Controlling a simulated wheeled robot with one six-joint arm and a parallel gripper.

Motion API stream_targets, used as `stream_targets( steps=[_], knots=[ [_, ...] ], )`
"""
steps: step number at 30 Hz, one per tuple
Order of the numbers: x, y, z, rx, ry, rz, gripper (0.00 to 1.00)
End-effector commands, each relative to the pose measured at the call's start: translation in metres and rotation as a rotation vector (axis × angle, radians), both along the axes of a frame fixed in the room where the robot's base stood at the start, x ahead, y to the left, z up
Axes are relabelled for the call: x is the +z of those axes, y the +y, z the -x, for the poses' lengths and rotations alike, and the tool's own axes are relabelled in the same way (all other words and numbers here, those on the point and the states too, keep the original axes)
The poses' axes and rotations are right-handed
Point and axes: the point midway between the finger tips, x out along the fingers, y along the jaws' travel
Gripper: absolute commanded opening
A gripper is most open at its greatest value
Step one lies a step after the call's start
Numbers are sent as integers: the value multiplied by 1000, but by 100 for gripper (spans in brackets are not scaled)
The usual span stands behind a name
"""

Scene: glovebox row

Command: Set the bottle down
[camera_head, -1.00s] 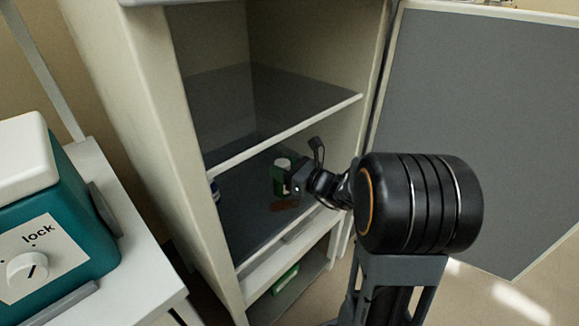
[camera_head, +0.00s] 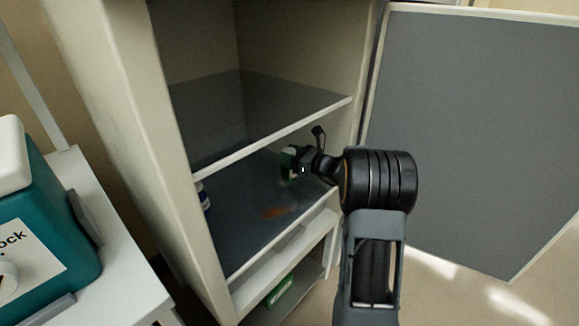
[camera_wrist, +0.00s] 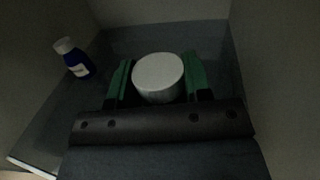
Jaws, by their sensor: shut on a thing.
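In the wrist view the bottle's round white cap (camera_wrist: 158,76) faces the camera between green sides. The bottle is toward the right of the middle shelf (camera_head: 238,235). I cannot tell whether its base touches the shelf, as my gripper and the dim light hide it.
A small blue bottle with a pale cap (camera_wrist: 75,60) stands at the left of the shelf. An orange-brown patch (camera_head: 276,212) marks the shelf. The upper shelf (camera_head: 250,118) lies above the gripper. A green box (camera_head: 281,290) lies below. A teal device (camera_head: 45,220) stands left.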

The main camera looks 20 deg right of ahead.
Motion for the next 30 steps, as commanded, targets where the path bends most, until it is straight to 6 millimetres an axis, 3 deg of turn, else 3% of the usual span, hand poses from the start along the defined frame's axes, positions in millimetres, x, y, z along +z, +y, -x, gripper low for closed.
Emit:
stream_targets(
  steps=[8, 20, 21, 30],
  knots=[
    [-42, -1, -2, 0, 0, 0, 17],
    [-44, -2, -3, 1, 0, 0, 17],
    [-44, -2, -3, 1, 0, 0, 46],
    [-43, -2, -3, 1, 0, 0, 70]
  ],
)
